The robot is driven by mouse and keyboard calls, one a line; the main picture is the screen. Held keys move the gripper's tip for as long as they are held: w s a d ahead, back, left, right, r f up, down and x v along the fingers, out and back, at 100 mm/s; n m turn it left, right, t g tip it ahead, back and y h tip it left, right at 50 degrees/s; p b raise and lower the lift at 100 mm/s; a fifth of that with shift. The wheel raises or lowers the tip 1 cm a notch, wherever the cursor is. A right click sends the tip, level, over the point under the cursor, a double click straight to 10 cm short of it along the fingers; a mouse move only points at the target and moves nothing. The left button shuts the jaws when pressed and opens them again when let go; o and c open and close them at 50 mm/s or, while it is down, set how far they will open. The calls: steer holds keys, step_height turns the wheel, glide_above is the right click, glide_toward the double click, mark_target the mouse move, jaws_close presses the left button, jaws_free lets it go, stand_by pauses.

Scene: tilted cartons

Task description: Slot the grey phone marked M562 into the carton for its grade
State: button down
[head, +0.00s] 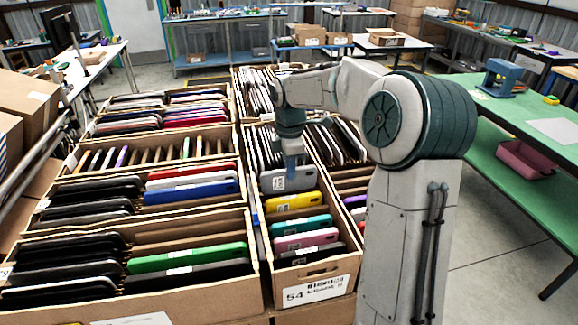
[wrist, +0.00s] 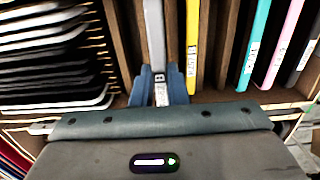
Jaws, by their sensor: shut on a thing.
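The grey phone (head: 288,180) stands on edge behind the yellow phone (head: 292,202), at a slot of the narrow front carton whose label (head: 318,290) reads 54. My gripper (head: 291,160) comes down from above and is shut on the grey phone's upper edge. In the wrist view the blue fingers (wrist: 159,88) close on both sides of the grey phone (wrist: 155,35), over a small white label. The label is too small to read, and I cannot tell how deep the phone sits.
The same carton (head: 325,268) also holds a teal phone (head: 302,225), a pink phone (head: 306,240) and a dark one. Cartons of dark, green, blue and red phones stand to the left. Packed cartons lie behind. A green workbench (head: 525,175) stands at the right.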

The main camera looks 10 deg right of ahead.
steer(key=shift+f+b, duration=1.3)
steer(key=shift+f, duration=1.25)
steer(key=shift+f, duration=0.3)
steer(key=c, duration=1.3)
jaws_free()
steer(key=shift+c, duration=0.2)
step_height(320, 180, up, 14)
steer(key=shift+f+b, duration=0.1)
steer(key=shift+b, duration=0.55)
step_height(320, 180, up, 7)
steer(key=p, duration=0.7)
glide_above(290, 190)
steer(key=shift+w, duration=0.35)
